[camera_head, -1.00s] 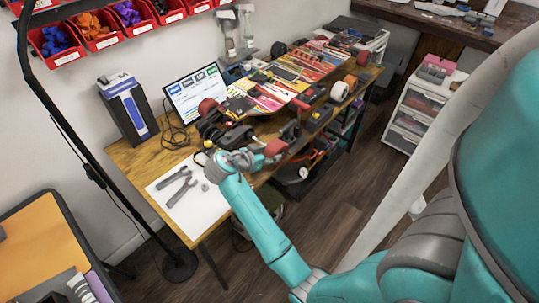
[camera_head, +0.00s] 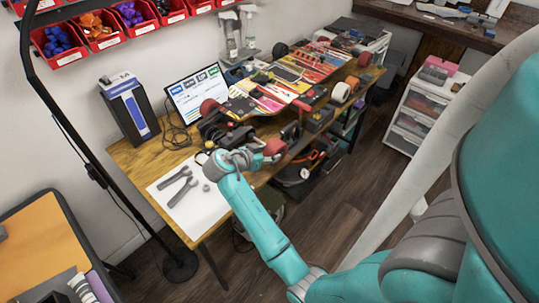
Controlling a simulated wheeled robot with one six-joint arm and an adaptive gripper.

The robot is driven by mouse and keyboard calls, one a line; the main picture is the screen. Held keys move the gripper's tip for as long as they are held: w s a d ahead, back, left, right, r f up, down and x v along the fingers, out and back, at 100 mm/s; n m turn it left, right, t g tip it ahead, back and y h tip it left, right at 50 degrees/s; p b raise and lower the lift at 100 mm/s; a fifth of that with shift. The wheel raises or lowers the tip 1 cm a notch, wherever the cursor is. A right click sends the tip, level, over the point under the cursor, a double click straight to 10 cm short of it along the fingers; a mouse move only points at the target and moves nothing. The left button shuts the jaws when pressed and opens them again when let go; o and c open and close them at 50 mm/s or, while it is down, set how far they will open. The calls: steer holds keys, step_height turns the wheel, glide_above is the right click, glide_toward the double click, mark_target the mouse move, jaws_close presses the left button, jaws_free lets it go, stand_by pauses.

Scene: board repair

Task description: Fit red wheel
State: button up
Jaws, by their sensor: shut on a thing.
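A skateboard (camera_head: 272,92) with a colourful deck lies upside down on the wooden workbench, its near truck (camera_head: 225,132) toward me. One red wheel (camera_head: 208,106) sits at the left end of that truck. My gripper (camera_head: 260,156) is shut on another red wheel (camera_head: 275,147) and holds it just in front of the truck's right side. Another dark red part (camera_head: 291,131) shows close behind the held wheel; I cannot tell what it is. Whether the held wheel touches the axle is too small to tell.
A white sheet (camera_head: 190,215) with two grey wrenches (camera_head: 178,187) and a small round part lies at the bench's left. A screen (camera_head: 198,92) and a blue-and-black box (camera_head: 128,108) stand behind. Red bins hang above. A white drawer unit (camera_head: 418,110) stands right. Open floor lies in front.

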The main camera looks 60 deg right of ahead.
steer(key=shift+w+d, duration=0.15)
steer(key=shift+w, duration=0.5)
steer(key=shift+w+d, duration=0.15)
steer(key=shift+w, duration=0.45)
steer(key=shift+w, duration=0.15)
steer(key=shift+w+d, duration=0.2)
steer(key=shift+w, duration=0.45)
steer(key=shift+w+d, duration=0.15)
steer(key=shift+w, duration=0.5)
steer(key=shift+w, duration=0.15)
stand_by(0.5)
steer(key=shift+w+d, duration=0.2)
steer(key=shift+w, duration=0.5)
stand_by(0.7)
steer(key=shift+w+r, duration=0.15)
steer(key=shift+w, duration=0.2)
stand_by(0.5)
